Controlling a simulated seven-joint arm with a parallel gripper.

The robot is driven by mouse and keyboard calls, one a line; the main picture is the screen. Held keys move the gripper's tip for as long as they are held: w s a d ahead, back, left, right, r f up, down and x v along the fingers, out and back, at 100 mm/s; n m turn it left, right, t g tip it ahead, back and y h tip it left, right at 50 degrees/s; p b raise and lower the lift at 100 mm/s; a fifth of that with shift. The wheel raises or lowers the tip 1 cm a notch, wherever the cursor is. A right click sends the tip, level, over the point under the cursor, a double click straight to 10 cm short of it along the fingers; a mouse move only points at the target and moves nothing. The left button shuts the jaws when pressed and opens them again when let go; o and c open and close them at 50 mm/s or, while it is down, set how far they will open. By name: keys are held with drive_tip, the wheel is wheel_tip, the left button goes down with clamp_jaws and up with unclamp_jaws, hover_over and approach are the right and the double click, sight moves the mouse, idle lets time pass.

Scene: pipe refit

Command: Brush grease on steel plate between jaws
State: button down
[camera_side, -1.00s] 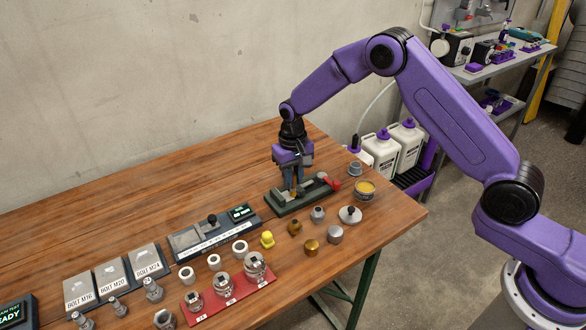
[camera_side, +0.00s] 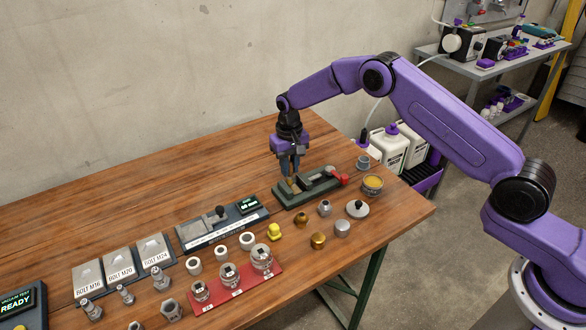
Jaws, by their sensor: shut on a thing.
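My gripper (camera_side: 289,166) points down over the left part of the green vise (camera_side: 291,202). It is shut on a small, slim brush, of which only a brownish end (camera_side: 291,182) shows below the fingers. This end is at the vise jaws; I cannot tell whether it touches anything. The vise has a red handle (camera_side: 342,179) at its right end. The steel plate between the jaws is too small and too covered to make out. An open tin of yellow grease (camera_side: 372,183) stands right of the vise.
A round lid with a black knob (camera_side: 357,208) and several small fittings (camera_side: 318,240) stand in front of the vise. A red tray with jars (camera_side: 237,289) and a black-and-grey device (camera_side: 222,224) lie to the left. The table behind the vise is clear.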

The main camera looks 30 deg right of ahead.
drive_tip(key=shift+s, duration=2.8)
wheel_tip(320, 180, up, 8)
